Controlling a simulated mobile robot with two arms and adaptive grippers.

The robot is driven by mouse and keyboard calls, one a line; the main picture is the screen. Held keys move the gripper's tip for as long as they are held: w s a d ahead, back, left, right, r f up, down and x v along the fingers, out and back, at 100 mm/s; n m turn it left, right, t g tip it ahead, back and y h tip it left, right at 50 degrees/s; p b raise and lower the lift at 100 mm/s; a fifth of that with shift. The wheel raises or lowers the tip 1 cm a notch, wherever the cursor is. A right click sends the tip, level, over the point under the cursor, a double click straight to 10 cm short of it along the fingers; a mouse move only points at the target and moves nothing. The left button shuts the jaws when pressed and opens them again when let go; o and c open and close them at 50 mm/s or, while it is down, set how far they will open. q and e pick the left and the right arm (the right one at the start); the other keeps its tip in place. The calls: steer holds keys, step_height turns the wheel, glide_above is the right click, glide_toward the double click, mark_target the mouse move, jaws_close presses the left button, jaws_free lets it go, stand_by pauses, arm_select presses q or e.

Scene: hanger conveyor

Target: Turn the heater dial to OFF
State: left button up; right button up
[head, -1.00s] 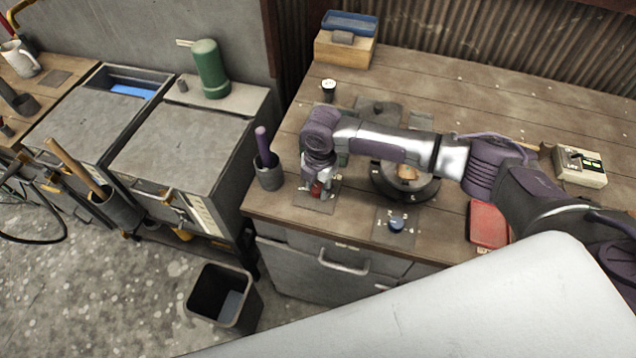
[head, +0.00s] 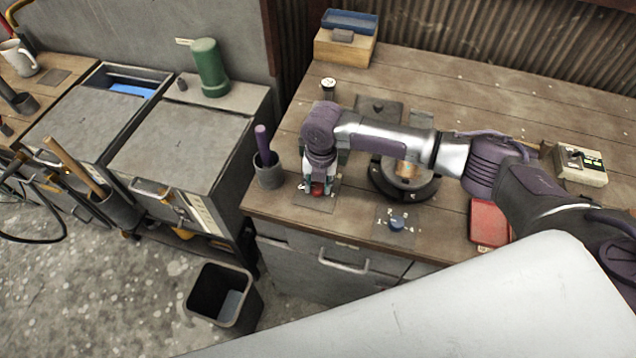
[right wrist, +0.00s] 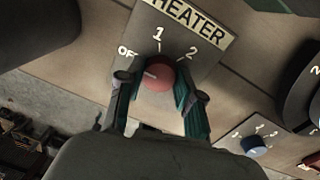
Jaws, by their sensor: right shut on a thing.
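The red heater dial (head: 318,190) sits on a grey plate at the front left of the wooden bench. In the right wrist view the dial (right wrist: 158,74) has a pale pointer line on its left side, toward the OFF side of the scale. The heater plate (right wrist: 188,25) carries the marks OFF, 1 and 2 and a HEATER label. My right gripper (head: 318,184) points down over the dial. In the right wrist view my right gripper (right wrist: 158,92) is shut on the dial, one finger on each side. My left gripper is not in view.
A blue dial (head: 397,223) on its own plate is right of the heater dial. A dark round burner (head: 425,190) stands behind it, partly under my arm. A grey cup (head: 268,176) with a purple-handled tool stands close on the left. A red box (head: 488,222) lies further right.

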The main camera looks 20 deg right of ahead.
mark_target(320, 187)
stand_by(0.4)
steer(key=o, duration=1.2)
steer(key=shift+c, duration=0.2)
steer(key=shift+r, duration=0.1)
step_height(320, 187, up, 12)
steer(key=shift+d, duration=0.3)
steer(key=shift+s, duration=0.15)
